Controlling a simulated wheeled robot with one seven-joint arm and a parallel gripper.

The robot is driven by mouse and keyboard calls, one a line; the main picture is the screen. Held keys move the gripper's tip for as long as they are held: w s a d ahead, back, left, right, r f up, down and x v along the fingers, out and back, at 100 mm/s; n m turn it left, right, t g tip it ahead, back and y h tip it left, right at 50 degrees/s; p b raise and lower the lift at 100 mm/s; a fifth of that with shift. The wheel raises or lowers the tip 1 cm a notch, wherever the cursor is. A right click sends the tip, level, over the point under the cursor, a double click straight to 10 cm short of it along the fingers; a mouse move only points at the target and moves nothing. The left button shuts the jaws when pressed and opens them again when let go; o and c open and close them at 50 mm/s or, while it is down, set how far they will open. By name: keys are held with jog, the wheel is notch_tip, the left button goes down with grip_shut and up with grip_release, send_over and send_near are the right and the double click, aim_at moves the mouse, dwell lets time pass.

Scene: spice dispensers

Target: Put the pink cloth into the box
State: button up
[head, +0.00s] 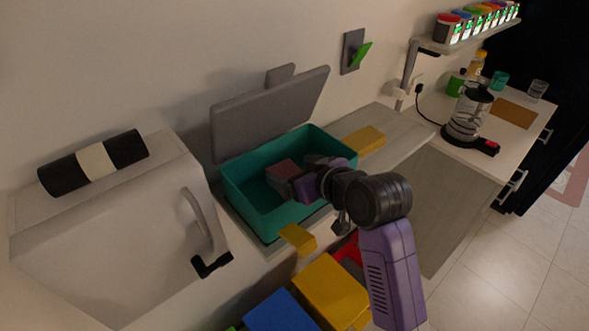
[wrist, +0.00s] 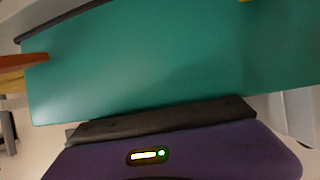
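The teal box (head: 240,180) stands on the counter with its grey lid (head: 270,110) raised behind it. In the wrist view, the box's teal surface (wrist: 160,65) fills most of the picture beyond a dark edge of my gripper (wrist: 165,118); no cloth shows there.
Yellow and blue bins (head: 330,290) (head: 282,312) are below. A glass kettle (head: 468,115) stands far right.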

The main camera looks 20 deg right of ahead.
jog(key=shift+s+f, duration=0.1)
jog(key=shift+f, duration=0.4)
jog(key=shift+r, duration=0.3)
jog(key=shift+s+r, duration=0.15)
jog(key=shift+r, duration=0.15)
jog(key=v, duration=1.1)
jog(key=shift+r, duration=0.5)
jog(key=shift+s+d, duration=0.1)
jog(key=shift+s, duration=0.05)
